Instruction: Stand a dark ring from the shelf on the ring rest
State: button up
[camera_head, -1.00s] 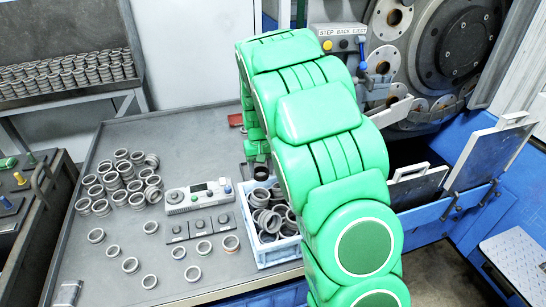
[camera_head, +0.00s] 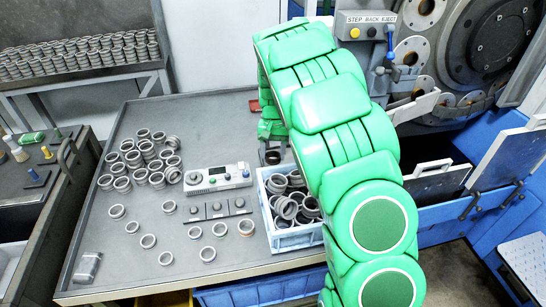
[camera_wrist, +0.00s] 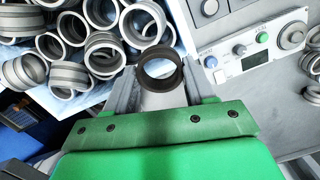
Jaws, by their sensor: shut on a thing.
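My gripper (camera_wrist: 160,82) is shut on a dark ring (camera_wrist: 160,85), held between its two grey fingers in the wrist view. In the head view the dark ring (camera_head: 272,157) shows at the arm's end, by the far edge of the blue-white crate; whether it touches anything below is unclear. The shelf (camera_head: 90,78) at the back left carries rows of rings. Three small dark square pads with round tops (camera_head: 217,210) lie on the table in front of the control box. I cannot pick out the ring rest with certainty.
A crate (camera_head: 297,238) full of grey rings stands right of the control box (camera_head: 217,180). Many loose rings (camera_head: 147,155) crowd the table's left side. The grinder (camera_head: 470,45) stands at the back right. The table's back left part (camera_head: 190,120) is clear.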

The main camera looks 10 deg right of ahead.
jog(key=w+d+r+m+y, duration=0.35)
jog(key=d+r+m, duration=0.2)
jog(key=r, duration=0.25)
jog(key=w+d+r+m+y, duration=0.35)
jog(key=w+r+m, duration=0.2)
jog(key=r, duration=0.25)
jog(key=d+r+m+t+y, duration=0.3)
jog(key=d+r+m+t, duration=0.6)
jog(key=d+r, duration=0.95)
jog(key=s+d+f+m+t+h, duration=0.1)
jog(key=d+f+m+t+h, duration=0.25)
jog(key=d, duration=0.65)
jog(key=d+f+m+t+h, duration=0.2)
jog(key=d+m+t, duration=0.2)
jog(key=d, duration=0.6)
jog(key=s+d+f+m+t+h, duration=0.25)
jog(key=d+f+m+h, duration=0.2)
jog(key=d+f, duration=0.6)
jog(key=shift+n, duration=0.3)
jog(key=shift+w+d+r, duration=0.2)
jog(key=shift+w, duration=1.6)
jog(key=shift+w+d+r, duration=0.2)
jog(key=shift+w+r, duration=0.05)
jog(key=shift+w, duration=1.5)
jog(key=shift+w+d+r, duration=0.2)
jog(key=shift+w, duration=1.6)
